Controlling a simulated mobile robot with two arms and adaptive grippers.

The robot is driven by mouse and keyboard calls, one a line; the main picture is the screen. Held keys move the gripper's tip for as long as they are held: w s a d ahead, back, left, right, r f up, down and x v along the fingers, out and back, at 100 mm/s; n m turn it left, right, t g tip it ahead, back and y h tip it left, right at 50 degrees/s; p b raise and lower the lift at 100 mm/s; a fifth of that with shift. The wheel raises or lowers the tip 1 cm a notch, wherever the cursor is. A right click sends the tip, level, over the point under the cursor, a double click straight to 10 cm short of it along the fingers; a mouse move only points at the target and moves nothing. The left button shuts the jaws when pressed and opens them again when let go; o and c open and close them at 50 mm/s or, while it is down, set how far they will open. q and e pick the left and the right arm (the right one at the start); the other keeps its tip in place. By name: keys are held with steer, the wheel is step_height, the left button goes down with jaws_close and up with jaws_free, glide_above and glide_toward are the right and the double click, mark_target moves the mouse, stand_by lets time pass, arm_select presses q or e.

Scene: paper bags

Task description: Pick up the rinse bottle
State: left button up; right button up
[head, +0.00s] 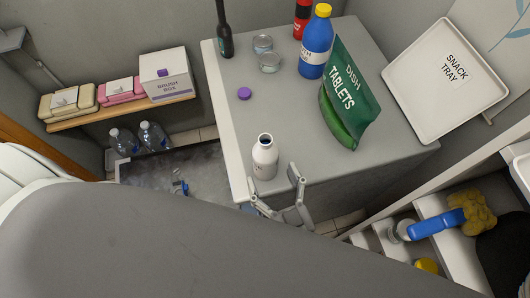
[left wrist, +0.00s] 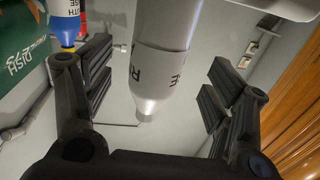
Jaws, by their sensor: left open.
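A white bottle with an open neck (head: 265,157) stands upright near the front edge of the grey counter (head: 222,90). In the left wrist view the bottle (left wrist: 158,70) hangs neck-down in the picture, and its label shows only partial letters, including "SE". A blue bottle with a yellow cap (head: 316,45) stands farther back; its label (left wrist: 66,8) is partly readable, ending in "UTH" and "SE". My left gripper (head: 280,190) is open at the white bottle's near right side. In the wrist view its fingers (left wrist: 160,82) lie on either side of the bottle, with gaps visible.
A green DISH TABLETS bag (head: 350,92) stands right of the white bottle. A purple cap (head: 244,93), two tins (head: 268,62), a dark bottle (head: 224,38) and a red container (head: 302,17) are behind. A snack tray (head: 440,85) leans at right.

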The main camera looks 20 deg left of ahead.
mark_target(270, 172)
arm_select(q)
steer(key=p+x, duration=0.2)
steer(key=x, duration=0.3)
steer(key=shift+w+a+f, duration=0.1)
steer(key=shift+w+f, duration=0.05)
steer(key=shift+w, duration=0.1)
steer(key=shift+w+a+f, duration=0.1)
steer(key=shift+w+f, duration=0.05)
steer(key=c, duration=1.3)
